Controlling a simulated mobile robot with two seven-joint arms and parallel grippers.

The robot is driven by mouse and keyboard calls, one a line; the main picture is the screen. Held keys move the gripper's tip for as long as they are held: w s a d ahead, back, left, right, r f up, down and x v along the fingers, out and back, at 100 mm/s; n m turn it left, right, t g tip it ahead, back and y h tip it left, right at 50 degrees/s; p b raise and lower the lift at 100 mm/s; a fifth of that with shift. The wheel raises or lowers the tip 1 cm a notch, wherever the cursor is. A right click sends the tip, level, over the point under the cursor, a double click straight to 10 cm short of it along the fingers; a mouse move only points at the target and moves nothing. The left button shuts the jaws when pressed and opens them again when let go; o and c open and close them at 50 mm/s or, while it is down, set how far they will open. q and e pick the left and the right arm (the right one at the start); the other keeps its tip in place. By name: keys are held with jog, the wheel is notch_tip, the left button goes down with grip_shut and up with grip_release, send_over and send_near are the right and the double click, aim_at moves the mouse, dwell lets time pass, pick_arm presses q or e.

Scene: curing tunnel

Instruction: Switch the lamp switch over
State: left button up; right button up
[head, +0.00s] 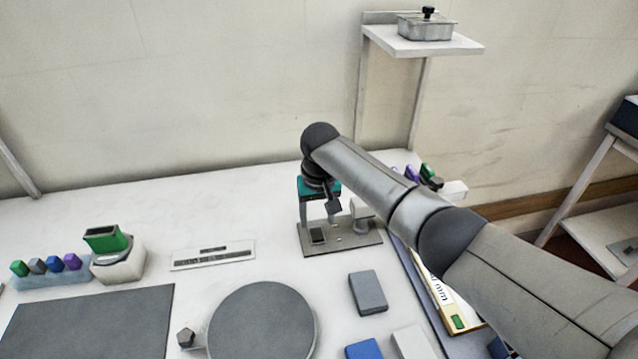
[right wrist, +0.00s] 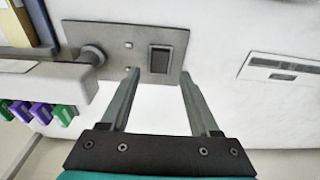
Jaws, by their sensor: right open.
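The lamp switch (head: 317,236) is a dark rocker on a grey metal plate (head: 345,245) on the white bench. In the right wrist view the switch (right wrist: 160,59) sits near the right end of the plate (right wrist: 110,38), just beyond the fingertips. My right gripper (head: 318,220), with a teal body, points down over the plate. Its two fingers are spread with nothing between them in the right wrist view (right wrist: 158,76). I cannot tell whether either finger touches the plate. Which way the rocker is tipped is too small to tell. My left gripper is out of view.
A grey knob-like fitting (right wrist: 92,55) stands on the plate beside the switch. A round grey disc (head: 262,322), a grey block (head: 368,292) and a slotted white strip (head: 213,255) lie nearby. A wall shelf (head: 425,42) holds a lidded metal box (head: 425,27).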

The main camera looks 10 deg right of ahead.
notch_tip(320, 180, up, 11)
jog(key=s+p, duration=0.1)
jog(key=shift+s+f+p, duration=0.15)
jog(key=shift+s+p, duration=0.05)
jog(key=shift+p, duration=0.2)
